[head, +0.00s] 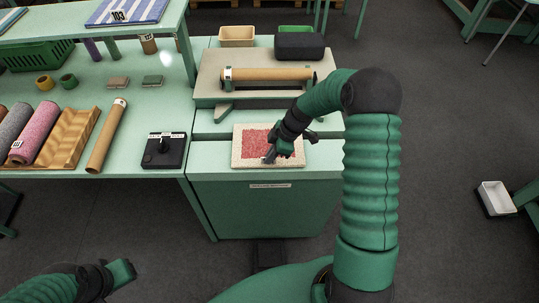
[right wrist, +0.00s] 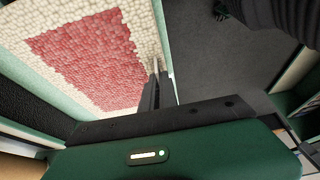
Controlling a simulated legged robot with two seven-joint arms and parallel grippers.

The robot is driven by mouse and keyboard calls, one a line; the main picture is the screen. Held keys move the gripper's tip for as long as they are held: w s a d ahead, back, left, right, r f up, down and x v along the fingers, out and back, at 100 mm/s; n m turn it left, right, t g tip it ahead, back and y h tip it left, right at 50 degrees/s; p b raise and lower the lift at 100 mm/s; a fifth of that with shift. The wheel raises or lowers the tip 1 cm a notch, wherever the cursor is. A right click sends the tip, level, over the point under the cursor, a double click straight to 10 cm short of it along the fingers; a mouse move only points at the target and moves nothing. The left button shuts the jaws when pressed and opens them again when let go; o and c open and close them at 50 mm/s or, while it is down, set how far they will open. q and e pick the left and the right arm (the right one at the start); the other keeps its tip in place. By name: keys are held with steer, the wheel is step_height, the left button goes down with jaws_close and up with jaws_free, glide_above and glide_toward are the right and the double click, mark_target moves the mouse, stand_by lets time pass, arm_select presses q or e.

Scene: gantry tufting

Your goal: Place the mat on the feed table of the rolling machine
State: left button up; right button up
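The mat (head: 245,150) is cream with a red rectangle in its middle. It lies over the feed table (head: 316,158) at the front of the rolling machine, and looks flat. In the right wrist view the mat (right wrist: 85,55) fills the upper left. My right gripper (head: 269,157) is at the mat's front edge. In the right wrist view its thin fingers (right wrist: 157,68) are close together at that edge and look shut on it. Whether the mat touches the table all over cannot be told. My left gripper (head: 122,273) is low at the left, away from the mat; its fingers are unclear.
A cardboard tube (head: 265,74) lies across the machine behind the mat. A black control box (head: 164,151) stands on the bench to the left. Rolled mats and a wooden rack (head: 63,141) are farther left. A dark bin (head: 299,46) and tan bin (head: 237,36) stand behind.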

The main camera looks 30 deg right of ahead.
steer(key=o, duration=0.5)
steer(key=shift+d+f, duration=0.2)
steer(key=shift+d, duration=0.8)
steer(key=shift+a+r, duration=0.2)
steer(key=shift+a, duration=0.25)
steer(key=v, duration=0.3)
steer(key=b+v, duration=0.1)
steer(key=v, duration=0.1)
steer(key=shift+a+r, duration=0.2)
steer(key=shift+a, duration=0.1)
steer(key=d+v, duration=0.1)
steer(key=v, duration=0.5)
arm_select(q)
steer(key=shift+d+f, duration=0.6)
steer(key=shift+d, duration=0.3)
arm_select(e)
steer(key=shift+s+a+f+m+h, duration=0.65)
steer(key=shift+s+a+m, duration=1.3)
steer(key=shift+s+a, duration=0.5)
steer(key=shift+s+a+f+m+h, duration=0.6)
steer(key=shift+s+a+m, duration=1.45)
steer(key=shift+a, duration=0.55)
steer(key=shift+s+a+f+m+h, duration=0.6)
steer(key=shift+s+a+m, duration=1.3)
steer(key=shift+s+a, duration=0.55)
